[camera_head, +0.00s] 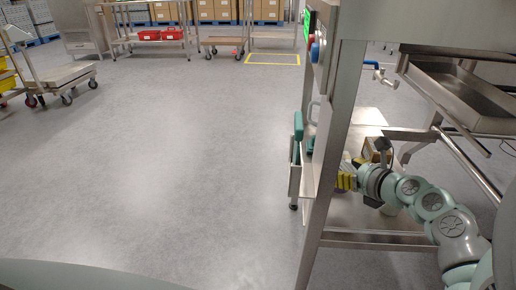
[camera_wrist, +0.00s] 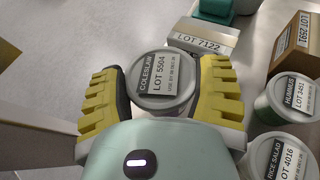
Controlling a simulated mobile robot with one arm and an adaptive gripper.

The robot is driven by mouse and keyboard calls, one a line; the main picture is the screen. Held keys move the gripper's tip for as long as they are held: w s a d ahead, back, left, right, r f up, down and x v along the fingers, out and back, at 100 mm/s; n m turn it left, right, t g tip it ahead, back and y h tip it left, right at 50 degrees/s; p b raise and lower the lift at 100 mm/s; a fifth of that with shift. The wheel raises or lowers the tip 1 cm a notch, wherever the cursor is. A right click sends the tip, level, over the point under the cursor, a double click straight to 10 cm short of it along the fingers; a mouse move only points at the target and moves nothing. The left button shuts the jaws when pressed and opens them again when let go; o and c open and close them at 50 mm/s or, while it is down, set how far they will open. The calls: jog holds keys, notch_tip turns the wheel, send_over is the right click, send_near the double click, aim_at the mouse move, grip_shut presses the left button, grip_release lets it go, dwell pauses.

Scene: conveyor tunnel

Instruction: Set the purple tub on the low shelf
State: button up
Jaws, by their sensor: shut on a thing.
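A tub (camera_wrist: 163,82) with a grey lid labelled COLESLAW, LOT 5504 sits between the yellow fingers of my gripper (camera_wrist: 160,95) in the wrist view. The fingers are shut on its sides. Little of its body shows below the lid, so its purple colour is hard to confirm. In the head view my gripper (camera_head: 346,181) reaches in at the low steel shelf (camera_head: 372,212), behind the upright post, and the tub is hidden there. I cannot tell whether the tub touches the shelf.
To the right in the wrist view stand a HUMMUS tub (camera_wrist: 289,100) and a RICE SALAD tub (camera_wrist: 281,157). A box labelled LOT 7122 (camera_wrist: 203,37) lies just beyond the held tub, with a cardboard box (camera_wrist: 296,45) at right. A steel post (camera_head: 328,140) stands beside my arm.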

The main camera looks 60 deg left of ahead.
aim_at(346, 191)
notch_tip(346, 191, down, 2)
jog(key=shift+s+d+f, duration=0.1)
jog(key=shift+s, duration=0.05)
jog(key=shift+f+b, duration=1)
jog(key=shift+f, duration=0.85)
jog(key=shift+f, duration=0.1)
jog(key=o, duration=1.3)
jog(key=shift+r, duration=0.2)
jog(key=p+v, duration=0.2)
jog(key=v, duration=0.9)
jog(key=shift+d+r, duration=0.1)
jog(key=shift+d, duration=0.3)
